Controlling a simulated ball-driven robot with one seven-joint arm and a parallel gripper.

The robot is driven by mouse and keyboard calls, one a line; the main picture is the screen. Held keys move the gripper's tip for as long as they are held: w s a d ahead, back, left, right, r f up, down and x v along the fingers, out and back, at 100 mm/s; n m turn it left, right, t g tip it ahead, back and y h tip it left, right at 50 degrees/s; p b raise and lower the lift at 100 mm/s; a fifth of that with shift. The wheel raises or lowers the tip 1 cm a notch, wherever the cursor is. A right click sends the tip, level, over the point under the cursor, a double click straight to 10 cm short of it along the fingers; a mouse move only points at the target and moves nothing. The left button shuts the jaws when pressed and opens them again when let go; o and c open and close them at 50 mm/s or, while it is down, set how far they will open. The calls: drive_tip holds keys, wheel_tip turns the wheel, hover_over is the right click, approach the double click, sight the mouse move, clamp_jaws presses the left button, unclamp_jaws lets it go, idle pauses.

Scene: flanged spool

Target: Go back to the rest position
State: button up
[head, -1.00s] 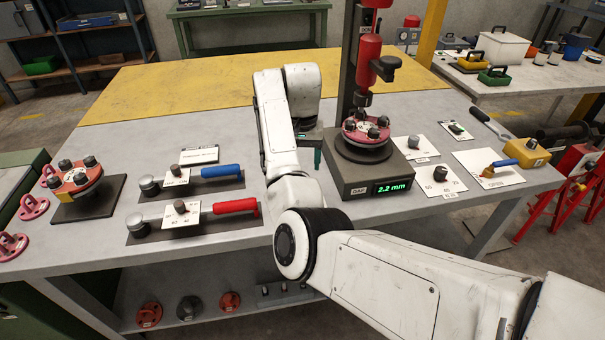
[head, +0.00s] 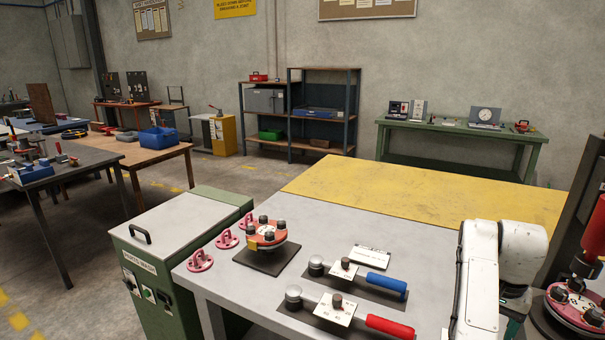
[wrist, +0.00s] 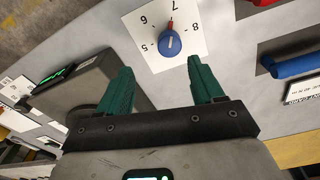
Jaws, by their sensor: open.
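My gripper (wrist: 162,88) is open and empty in the wrist view, its two green fingers spread apart. A white card with a blue knob (wrist: 172,45) and red pointer lies beyond the fingertips, the numbers 5 to 8 around it. In the head view my white arm stands at the right edge of the bench, and the gripper is mostly hidden behind it. A red flanged spool (head: 267,233) with dark knobs sits on a black pad at the left. Another flanged spool (head: 579,304) is at the press, partly cut off at the right edge.
A blue-handled lever (head: 386,284) and a red-handled lever (head: 390,326) lie on the grey bench (head: 340,225). The dark press base (wrist: 80,95) is left in the wrist view. A green parts-wash cabinet (head: 165,245) adjoins the bench. The yellow bench area (head: 430,195) is clear.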

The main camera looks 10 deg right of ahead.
drive_tip(key=shift+n+t+h, duration=0.5)
drive_tip(key=shift+n+h, duration=0.2)
drive_tip(key=shift+n, duration=0.2)
drive_tip(key=s+f, duration=0.2)
drive_tip(key=f, duration=0.1)
drive_tip(key=s+a+f, duration=0.1)
drive_tip(key=s+f, duration=0.2)
drive_tip(key=shift+s+a, duration=0.15)
drive_tip(key=s+a+f+n+t+y, duration=0.3)
drive_tip(key=s+a+n, duration=0.5)
drive_tip(key=s+a, duration=1)
drive_tip(key=s+d+f+m+g+h, duration=0.1)
drive_tip(key=s+f+g, duration=0.2)
drive_tip(key=s+f, duration=0.4)
drive_tip(key=s, duration=0.3)
drive_tip(key=shift+d, duration=0.35)
drive_tip(key=shift+c, duration=0.5)
